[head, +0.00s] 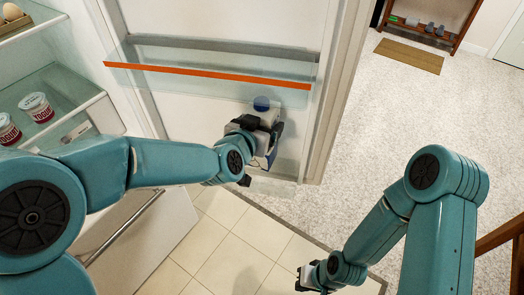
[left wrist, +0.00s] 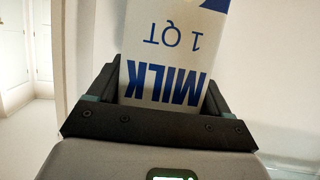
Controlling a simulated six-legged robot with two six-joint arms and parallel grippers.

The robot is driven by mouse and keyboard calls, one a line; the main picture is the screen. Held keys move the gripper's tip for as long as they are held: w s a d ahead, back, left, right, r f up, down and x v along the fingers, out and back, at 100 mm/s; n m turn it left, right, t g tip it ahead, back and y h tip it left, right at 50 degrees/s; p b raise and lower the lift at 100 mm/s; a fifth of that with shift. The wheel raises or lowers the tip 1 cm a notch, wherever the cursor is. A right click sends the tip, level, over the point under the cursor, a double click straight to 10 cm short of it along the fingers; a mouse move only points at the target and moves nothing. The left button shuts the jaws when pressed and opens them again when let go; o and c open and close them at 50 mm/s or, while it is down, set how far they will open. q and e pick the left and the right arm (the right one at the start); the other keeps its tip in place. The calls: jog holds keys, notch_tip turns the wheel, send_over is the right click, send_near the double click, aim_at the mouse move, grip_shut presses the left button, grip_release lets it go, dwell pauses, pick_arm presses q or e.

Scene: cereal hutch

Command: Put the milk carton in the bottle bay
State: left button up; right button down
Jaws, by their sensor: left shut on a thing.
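The milk carton (left wrist: 165,55) is white with blue lettering and fills the middle of the left wrist view, between the fingers. In the head view the carton (head: 262,104) shows a blue cap and a strip of its side behind my left gripper (head: 264,140). My left gripper is shut on the carton, holding it at the fridge door, near the lower clear bay (head: 285,167). Whether the carton touches the bay is hidden by the gripper. My right gripper (head: 305,280) is low at the bottom of the head view, small and partly hidden by its own arm.
An upper door shelf with an orange edge (head: 210,75) spans the door above the carton. Fridge shelves at left hold two yogurt cups (head: 36,107) and an egg tray (head: 14,18). A drawer (head: 140,235) stands out below. The carpet at right is open.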

pick_arm(q)
jog(key=f, duration=0.4)
jog(key=f+b, duration=0.1)
jog(key=f, duration=0.1)
jog(key=shift+w, duration=0.3)
notch_tip(320, 180, down, 5)
jog(key=shift+r, duration=0.15)
jog(key=shift+w+d+f, duration=0.1)
jog(key=shift+w+f, duration=0.1)
jog(key=shift+f, duration=0.05)
jog(key=shift+s, duration=0.1)
jog(key=shift+f, duration=0.15)
jog(key=o, duration=1.8)
jog(key=shift+f, duration=0.1)
jog(key=shift+o, duration=0.2)
jog(key=shift+s, duration=0.1)
